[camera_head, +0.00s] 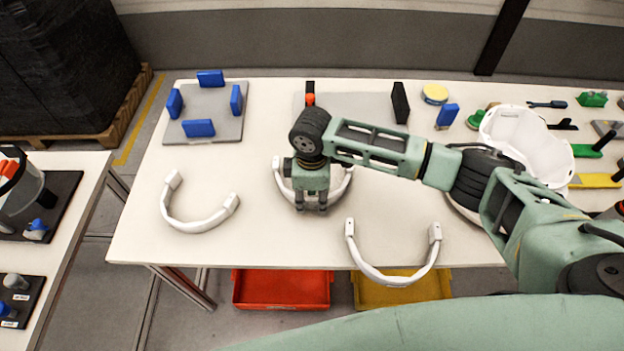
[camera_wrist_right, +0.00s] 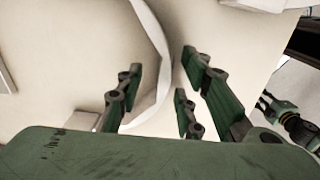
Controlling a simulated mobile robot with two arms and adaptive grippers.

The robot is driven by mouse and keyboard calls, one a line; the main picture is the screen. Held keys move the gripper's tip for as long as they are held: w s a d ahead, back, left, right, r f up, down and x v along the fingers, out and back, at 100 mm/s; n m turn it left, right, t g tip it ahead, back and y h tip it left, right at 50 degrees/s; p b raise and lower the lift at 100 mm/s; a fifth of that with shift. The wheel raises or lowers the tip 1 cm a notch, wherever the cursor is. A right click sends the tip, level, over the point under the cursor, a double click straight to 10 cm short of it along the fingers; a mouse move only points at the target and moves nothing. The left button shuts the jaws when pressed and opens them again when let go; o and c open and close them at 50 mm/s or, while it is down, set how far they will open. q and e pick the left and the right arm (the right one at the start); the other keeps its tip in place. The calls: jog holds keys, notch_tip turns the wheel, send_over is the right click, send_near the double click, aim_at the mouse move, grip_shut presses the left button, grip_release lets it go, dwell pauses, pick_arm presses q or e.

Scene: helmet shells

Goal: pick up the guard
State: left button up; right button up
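Several white U-shaped guards lie on the table. One is at the left (camera_head: 199,221), one is at the front edge (camera_head: 392,277), and the middle one (camera_head: 342,188) is partly hidden by my right gripper (camera_head: 311,207). Part of another white curve shows below my right arm. My right gripper points down over the middle guard's curved front. In the right wrist view its fingers (camera_wrist_right: 163,95) are apart, and a white curved band (camera_wrist_right: 157,40) runs between them. I cannot tell whether they touch it. My left gripper does not show in the head view.
A grey board (camera_head: 212,126) with blue blocks stands at the back left, and another grey board (camera_head: 360,108) is behind my gripper. A white helmet shell (camera_head: 525,140) and tools are at the right. Red (camera_head: 283,289) and yellow (camera_head: 375,292) bins are below the front edge.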

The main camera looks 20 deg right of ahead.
jog(key=shift+s+f, duration=0.1)
jog(key=shift+f, duration=0.2)
jog(key=shift+c, duration=0.6)
grip_shut()
